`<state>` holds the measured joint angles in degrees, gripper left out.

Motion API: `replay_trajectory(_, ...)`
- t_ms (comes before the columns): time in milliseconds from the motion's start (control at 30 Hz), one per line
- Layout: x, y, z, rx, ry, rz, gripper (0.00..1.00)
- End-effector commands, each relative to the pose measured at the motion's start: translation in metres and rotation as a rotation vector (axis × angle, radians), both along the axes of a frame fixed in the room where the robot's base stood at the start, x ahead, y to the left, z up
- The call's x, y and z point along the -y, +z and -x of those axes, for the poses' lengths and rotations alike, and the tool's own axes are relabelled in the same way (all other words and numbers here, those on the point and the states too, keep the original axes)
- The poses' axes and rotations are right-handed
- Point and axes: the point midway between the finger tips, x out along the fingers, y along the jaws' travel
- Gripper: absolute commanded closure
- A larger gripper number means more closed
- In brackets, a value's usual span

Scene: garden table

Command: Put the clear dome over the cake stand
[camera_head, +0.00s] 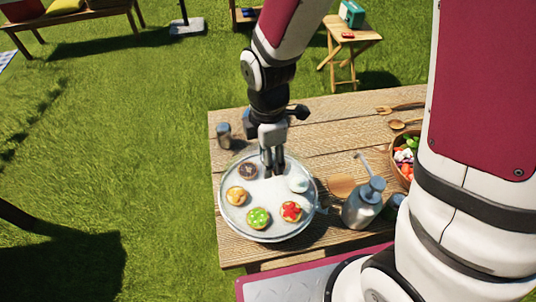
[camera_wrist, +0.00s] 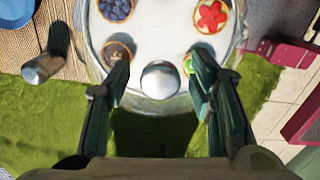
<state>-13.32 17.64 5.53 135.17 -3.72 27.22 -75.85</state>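The cake stand (camera_head: 279,190) is a round pale plate on the wooden table, bearing several fruit tarts. It also shows in the wrist view (camera_wrist: 165,28). A faint clear, greyish outline, apparently the clear dome (camera_head: 225,213), surrounds the plate; I cannot tell how its edge sits. In the wrist view, a round silvery knob (camera_wrist: 160,80), seemingly the dome's, shows between my fingers. My gripper (camera_head: 273,172) points down over the stand. It is open in the wrist view (camera_wrist: 161,72), with a gap on each side of the knob. Its fingers partly hide the tarts.
A metal pump bottle (camera_head: 364,207) and a wooden board (camera_head: 341,187) are right of the stand. A small grey shaker (camera_head: 223,131) stands at the table's far left. A vegetable bowl (camera_head: 402,170) and wooden spoons (camera_head: 397,124) are farther right. The far middle is fairly clear.

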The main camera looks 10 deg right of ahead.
Motion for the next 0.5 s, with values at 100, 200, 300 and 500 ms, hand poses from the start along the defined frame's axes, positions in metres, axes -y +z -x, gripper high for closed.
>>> replay_trajectory(100,0.000,0.000,0.000,0.000,0.000,0.000,0.50)
replay_trajectory(200,0.000,0.000,0.000,-0.002,0.000,0.000,0.50)
replay_trajectory(300,0.000,0.002,0.000,0.000,0.000,0.000,0.50)
replay_trajectory(500,0.000,0.028,-0.001,0.004,-0.001,-0.002,0.50)
